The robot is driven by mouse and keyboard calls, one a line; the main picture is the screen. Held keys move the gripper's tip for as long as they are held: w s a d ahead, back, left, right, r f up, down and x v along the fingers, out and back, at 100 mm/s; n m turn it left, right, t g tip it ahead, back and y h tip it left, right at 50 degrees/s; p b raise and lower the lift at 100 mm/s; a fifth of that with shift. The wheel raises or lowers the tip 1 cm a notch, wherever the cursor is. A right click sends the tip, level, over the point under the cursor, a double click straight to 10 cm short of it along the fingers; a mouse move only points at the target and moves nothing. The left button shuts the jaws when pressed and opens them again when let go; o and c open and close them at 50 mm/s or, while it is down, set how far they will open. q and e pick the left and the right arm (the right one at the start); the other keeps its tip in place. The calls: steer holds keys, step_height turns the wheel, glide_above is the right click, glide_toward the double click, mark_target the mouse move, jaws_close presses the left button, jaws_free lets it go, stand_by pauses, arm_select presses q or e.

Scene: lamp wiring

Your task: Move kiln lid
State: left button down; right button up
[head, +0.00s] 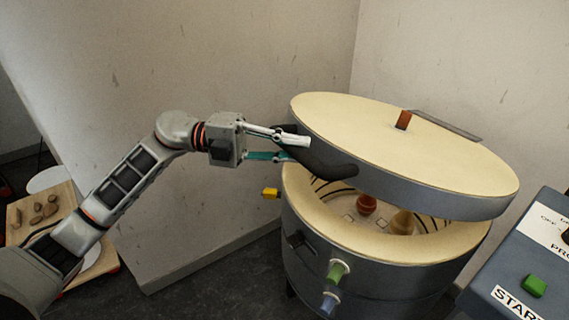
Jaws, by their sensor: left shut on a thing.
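The kiln lid (430,150) is a cream disc with a grey rim and a small brown plug on top. It is tilted, partly raised over the kiln (365,248), with a gap at the front and left. My left gripper (300,148) is at the lid's left edge, shut on the dark lid handle (328,166). Inside the open kiln, a reddish pot (366,204) and a tan pot (402,222) show. The rest of the kiln's inside is hidden under the lid. My right gripper is out of view.
A grey control box (525,265) with a green button (534,286) stands at the right. Green and blue plugs (337,271) stick out of the kiln's front. A wooden board (48,213) with several brown lumps is at the far left. Walls stand close behind the kiln.

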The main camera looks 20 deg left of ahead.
arm_select(q)
step_height(320, 180, up, 10)
steer(key=w+d+p, duration=0.2)
steer(key=p, duration=0.3)
steer(key=shift+w+d, duration=0.15)
steer(key=shift+w, duration=0.25)
steer(key=c, duration=1.9)
jaws_free()
steer(key=s+a, duration=0.1)
steer(key=a, duration=1.1)
steer(key=shift+s+r, duration=0.25)
steer(key=shift+r, duration=0.15)
